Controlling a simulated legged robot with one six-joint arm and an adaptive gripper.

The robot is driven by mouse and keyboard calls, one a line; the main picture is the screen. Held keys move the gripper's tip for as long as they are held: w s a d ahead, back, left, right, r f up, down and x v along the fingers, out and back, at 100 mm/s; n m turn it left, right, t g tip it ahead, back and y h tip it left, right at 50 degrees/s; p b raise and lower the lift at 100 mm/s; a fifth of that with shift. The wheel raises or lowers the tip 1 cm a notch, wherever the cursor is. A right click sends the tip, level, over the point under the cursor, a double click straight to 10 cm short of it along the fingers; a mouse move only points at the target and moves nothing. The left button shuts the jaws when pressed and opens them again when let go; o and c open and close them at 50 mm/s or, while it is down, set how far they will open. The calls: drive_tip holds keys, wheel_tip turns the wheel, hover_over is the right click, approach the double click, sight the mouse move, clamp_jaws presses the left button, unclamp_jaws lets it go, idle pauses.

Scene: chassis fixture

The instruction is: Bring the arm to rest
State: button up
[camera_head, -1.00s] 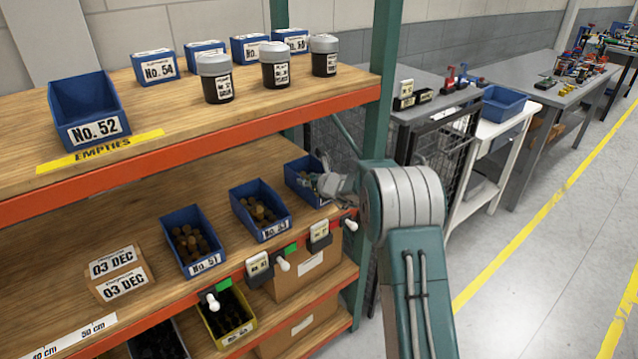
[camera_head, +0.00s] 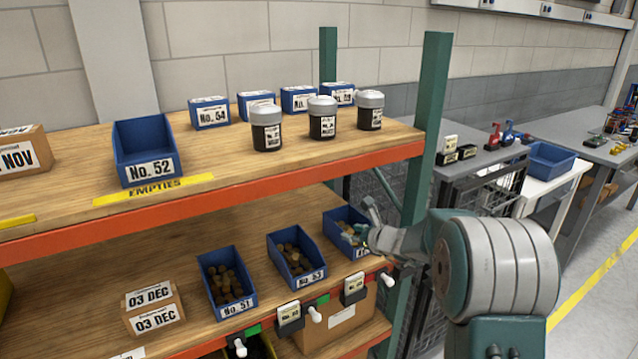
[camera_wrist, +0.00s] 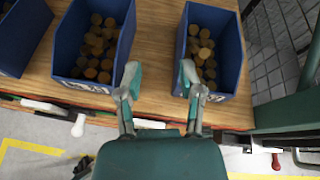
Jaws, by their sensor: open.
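My gripper (camera_head: 361,219) is at the right end of the middle shelf, beside the rightmost blue bin (camera_head: 345,226). In the wrist view my gripper (camera_wrist: 158,78) is open, with its two fingers apart and nothing between them. The fingertips lie over the front of the shelf, between two blue bins of brown round pieces. The right finger overlaps the front of the right bin (camera_wrist: 231,62) in the picture; I cannot tell whether it touches. The left finger is near the right side of the other bin (camera_wrist: 127,40). My arm extends from the lower right.
A green shelf post (camera_head: 428,130) stands close to my arm. The orange upper shelf edge (camera_head: 250,193) runs above the bins. White-knobbed fittings (camera_head: 388,279) stick out along the lower edge. Bin No. 52 (camera_head: 147,150) and dark jars (camera_head: 322,120) stand on the top shelf.

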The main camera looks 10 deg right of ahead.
drive_tip(key=s+a+r+n+g, duration=0.2)
drive_tip(key=s+a+r+n, duration=0.1)
drive_tip(key=s+n, duration=0.25)
drive_tip(key=s+a+r+n+g+y, duration=0.1)
drive_tip(key=s+a+r+n, duration=0.25)
drive_tip(key=s, duration=0.35)
drive_tip(key=s+a+r+n+g, duration=0.2)
drive_tip(key=s+r+n, duration=0.1)
drive_tip(key=s+n, duration=0.35)
drive_tip(key=s+d+n+h, duration=0.3)
drive_tip(key=s+n, duration=0.3)
drive_tip(key=s, duration=0.5)
drive_tip(key=s+d+f+n+g+h, duration=0.1)
drive_tip(key=s+d+n+h, duration=0.2)
drive_tip(key=s+n, duration=0.4)
drive_tip(key=s+h, duration=0.1)
drive_tip(key=s, duration=0.4)
drive_tip(key=shift+s+f, duration=0.15)
drive_tip(key=shift+f, duration=0.1)
